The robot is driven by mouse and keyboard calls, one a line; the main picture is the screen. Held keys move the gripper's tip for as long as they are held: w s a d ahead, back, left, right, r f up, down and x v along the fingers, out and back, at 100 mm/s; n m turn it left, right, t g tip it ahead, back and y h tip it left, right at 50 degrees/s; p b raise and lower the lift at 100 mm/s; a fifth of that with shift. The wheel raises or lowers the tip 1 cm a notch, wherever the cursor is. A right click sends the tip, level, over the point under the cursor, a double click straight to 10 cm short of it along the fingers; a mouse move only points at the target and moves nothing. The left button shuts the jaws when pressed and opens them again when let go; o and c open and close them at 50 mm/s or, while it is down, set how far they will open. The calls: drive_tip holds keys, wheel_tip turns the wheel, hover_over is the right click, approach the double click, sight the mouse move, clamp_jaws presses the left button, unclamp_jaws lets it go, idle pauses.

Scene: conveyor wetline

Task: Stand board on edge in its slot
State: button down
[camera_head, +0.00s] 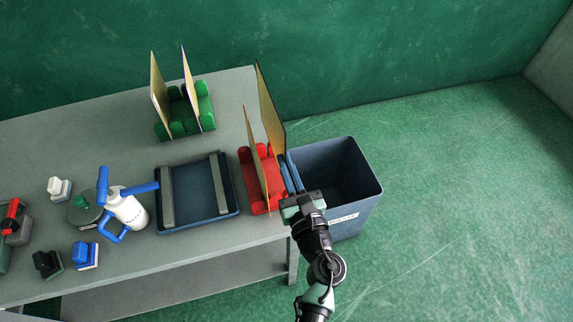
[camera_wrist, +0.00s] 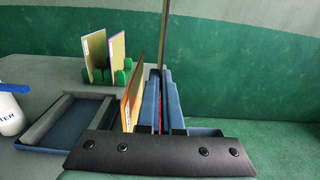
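A tall board (camera_head: 270,112) stands on edge at the right side of the red rack (camera_head: 273,204). It shows nearly edge-on in the wrist view (camera_wrist: 164,35). My gripper (camera_head: 289,158) reaches its near edge, and its two blue fingers are close together on either side of the board (camera_wrist: 161,72). They appear shut on it. The board's lower edge is hidden by the rack and fingers, so its seating in the slot cannot be seen. A second, orange-edged board (camera_head: 257,160) stands in the red rack to the left, apart from my fingers.
A green rack (camera_head: 178,118) with two upright boards stands at the back. A dark blue tray (camera_head: 197,190) lies left of the red rack. A blue bin (camera_head: 350,180) stands right of the table. A white bottle (camera_head: 127,208) and several small items crowd the left.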

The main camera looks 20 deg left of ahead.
drive_tip(key=shift+f+b, duration=2.55)
drive_tip(key=shift+f, duration=0.25)
wheel_tip(320, 180, down, 7)
drive_tip(key=b, duration=0.8)
drive_tip(key=shift+f, duration=0.2)
idle(1.0)
drive_tip(key=c, duration=1.3)
unclamp_jaws()
drive_tip(key=shift+s+d, duration=0.15)
drive_tip(key=shift+v, duration=2.15)
